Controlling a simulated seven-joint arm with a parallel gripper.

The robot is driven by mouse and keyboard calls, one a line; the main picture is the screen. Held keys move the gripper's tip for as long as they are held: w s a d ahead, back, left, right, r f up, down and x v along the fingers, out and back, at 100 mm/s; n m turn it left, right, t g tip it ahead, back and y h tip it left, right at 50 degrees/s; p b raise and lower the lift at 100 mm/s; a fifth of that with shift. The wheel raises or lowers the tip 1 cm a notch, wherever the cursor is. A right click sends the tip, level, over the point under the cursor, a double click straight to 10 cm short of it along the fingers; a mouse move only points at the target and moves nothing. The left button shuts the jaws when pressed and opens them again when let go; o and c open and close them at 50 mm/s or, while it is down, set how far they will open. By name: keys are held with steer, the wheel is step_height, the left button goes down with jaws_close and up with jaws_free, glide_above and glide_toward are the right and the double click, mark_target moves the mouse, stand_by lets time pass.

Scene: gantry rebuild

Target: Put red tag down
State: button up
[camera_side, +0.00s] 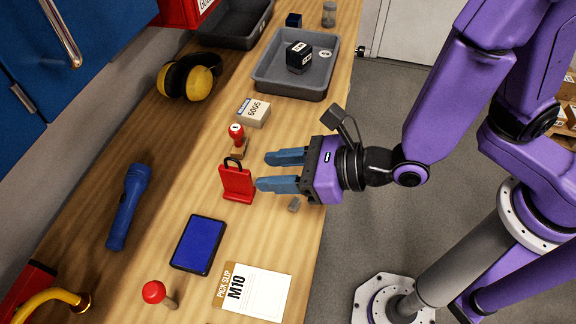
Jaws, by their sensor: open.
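The red tag (236,184) stands upright on the wooden workbench, with a dark loop at its top. My gripper (262,171) is open, its two blue fingers pointing left toward the tag. The nearer fingertip is right beside the tag's right edge; I cannot tell whether they touch. Nothing shows between the fingers.
A red-topped stamp (237,138) and a 6005 box (253,112) stand behind the tag. A blue pad (198,244), a pick slip (252,292) and a red-knobbed stamp (155,293) are in front. A blue flashlight (128,206) lies left. A grey tray (271,86) holds a black box.

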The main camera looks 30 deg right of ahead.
steer(key=shift+v, duration=0.95)
steer(key=w+d+r+m+t+h, duration=0.1)
steer(key=w+d+r+m+h, duration=0.1)
steer(key=w+d+m+h, duration=0.45)
steer(key=w+d+r+m+t+h, duration=0.1)
steer(key=d+r+m+t+h, duration=0.15)
steer(key=d+m, duration=0.7)
steer(key=s+d+f+m+g+h, duration=0.1)
steer(key=s+d+m+g+h, duration=0.1)
steer(key=s+d+m+g, duration=0.3)
steer(key=s+d+m+g+h, duration=0.1)
steer(key=d+m+h, duration=0.1)
steer(key=d, duration=0.6)
steer(key=s+d+m+g+y, duration=0.1)
steer(key=s+m+g+y, duration=0.2)
steer(key=s+m+g, duration=0.4)
steer(key=s+m, duration=0.2)
steer(key=s, duration=0.4)
steer(key=shift+r+y, duration=0.35)
steer(key=shift+y, duration=0.05)
